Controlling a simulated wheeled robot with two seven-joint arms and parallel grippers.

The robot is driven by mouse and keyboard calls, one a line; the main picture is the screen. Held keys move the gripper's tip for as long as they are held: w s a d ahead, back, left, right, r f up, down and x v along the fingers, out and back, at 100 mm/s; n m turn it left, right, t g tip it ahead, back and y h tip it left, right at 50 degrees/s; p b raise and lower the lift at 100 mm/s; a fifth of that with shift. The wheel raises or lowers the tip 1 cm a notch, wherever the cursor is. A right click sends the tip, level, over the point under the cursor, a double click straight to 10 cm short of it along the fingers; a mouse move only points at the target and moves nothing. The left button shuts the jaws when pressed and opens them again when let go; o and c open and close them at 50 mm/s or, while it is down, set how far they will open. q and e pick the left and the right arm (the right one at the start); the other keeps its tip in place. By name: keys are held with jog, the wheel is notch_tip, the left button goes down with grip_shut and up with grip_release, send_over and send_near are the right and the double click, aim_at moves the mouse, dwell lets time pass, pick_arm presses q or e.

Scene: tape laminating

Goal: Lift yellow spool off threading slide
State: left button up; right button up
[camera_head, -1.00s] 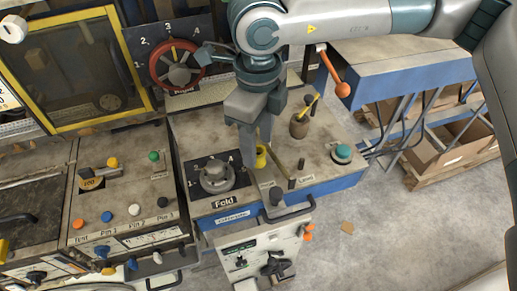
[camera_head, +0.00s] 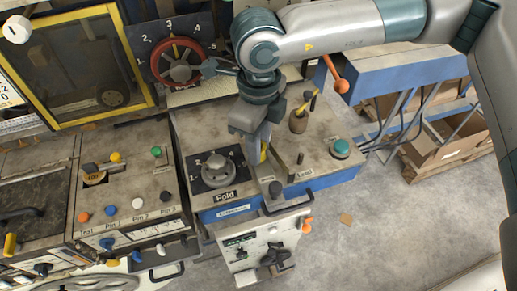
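The yellow spool (camera_head: 263,153) shows as a thin yellow strip on the middle console, just right of the round Fold dial. My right gripper (camera_head: 258,157) points down at it from above, and its fingers hide most of the spool. I cannot tell whether the fingers touch the spool or grip it. The threading slide under the spool is too hidden to make out. My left gripper is not in view.
The grey Fold dial (camera_head: 217,170) is left of the gripper. A small pot with a yellow-handled tool (camera_head: 299,122) and a teal button (camera_head: 341,148) are to the right. A red handwheel (camera_head: 178,62) is behind. Upright pegs stand close by.

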jog(key=shift+r, duration=0.1)
jog(key=shift+r+b, duration=0.75)
jog(key=shift+b, duration=0.15)
jog(key=shift+s+d+r+b, duration=0.1)
jog(key=shift+r+b, duration=0.35)
jog(key=shift+r, duration=0.15)
jog(key=shift+s+d+r+b, duration=0.1)
jog(key=shift+r+b, duration=0.35)
jog(key=shift+r, duration=0.1)
jog(key=shift+s+d+r+b, duration=0.8)
jog(key=shift+s+d+r, duration=0.4)
jog(key=shift+s, duration=0.25)
jog(key=shift+s+d+r+b, duration=0.85)
jog(key=shift+s+d+r, duration=0.35)
jog(key=shift+s, duration=0.2)
jog(key=shift+s+d+r+b, duration=0.8)
jog(key=shift+s+d+r, duration=0.4)
jog(key=shift+s, duration=0.25)
